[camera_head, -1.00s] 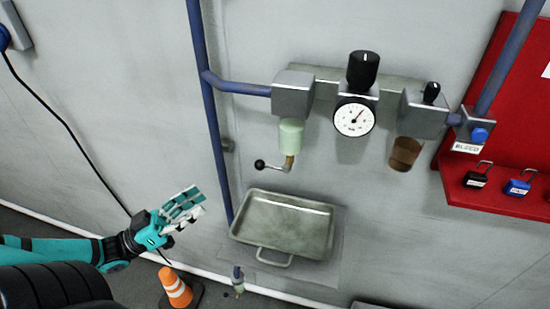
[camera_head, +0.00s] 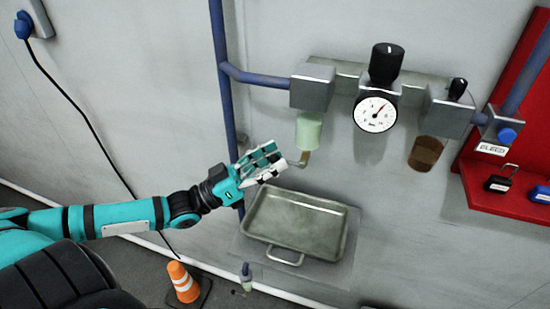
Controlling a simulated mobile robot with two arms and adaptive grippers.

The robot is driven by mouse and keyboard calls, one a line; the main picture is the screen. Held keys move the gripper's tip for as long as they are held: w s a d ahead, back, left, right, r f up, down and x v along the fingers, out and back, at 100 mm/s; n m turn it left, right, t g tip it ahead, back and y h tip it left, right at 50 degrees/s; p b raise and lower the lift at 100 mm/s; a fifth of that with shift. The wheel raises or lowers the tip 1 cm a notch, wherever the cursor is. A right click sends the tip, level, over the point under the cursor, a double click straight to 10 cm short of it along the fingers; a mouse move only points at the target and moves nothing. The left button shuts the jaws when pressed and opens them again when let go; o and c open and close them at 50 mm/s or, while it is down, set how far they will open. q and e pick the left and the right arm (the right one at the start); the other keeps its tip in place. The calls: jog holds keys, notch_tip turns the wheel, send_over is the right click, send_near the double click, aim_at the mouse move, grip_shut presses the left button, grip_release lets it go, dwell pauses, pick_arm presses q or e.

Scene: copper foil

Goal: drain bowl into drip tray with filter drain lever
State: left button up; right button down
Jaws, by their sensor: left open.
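The filter bowl (camera_head: 308,131) is pale green and hangs under the left grey block of the air unit. Its drain lever (camera_head: 301,161) is a bent metal arm below the bowl. The black knob on its end is hidden by my left gripper. My left gripper (camera_head: 275,160) is open, with its fingers at the lever's left end. I cannot tell if they touch it. The metal drip tray (camera_head: 300,223) sits below the bowl and lever, its handle toward the front. My right gripper is out of view.
A pressure gauge (camera_head: 375,114) with a black knob (camera_head: 386,63) and a brown bowl (camera_head: 425,153) are to the right. A blue pipe (camera_head: 222,90) runs behind my left gripper. A red board (camera_head: 515,200) holds padlocks. An orange cone (camera_head: 182,281) stands on the floor.

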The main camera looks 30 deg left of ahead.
pick_arm(q)
jog(key=shift+w+d+r, duration=0.2)
jog(key=shift+w+d, duration=0.1)
jog(key=shift+w, duration=0.05)
jog(key=shift+s, duration=0.1)
jog(key=c, duration=0.8)
grip_shut()
jog(key=shift+f, duration=0.1)
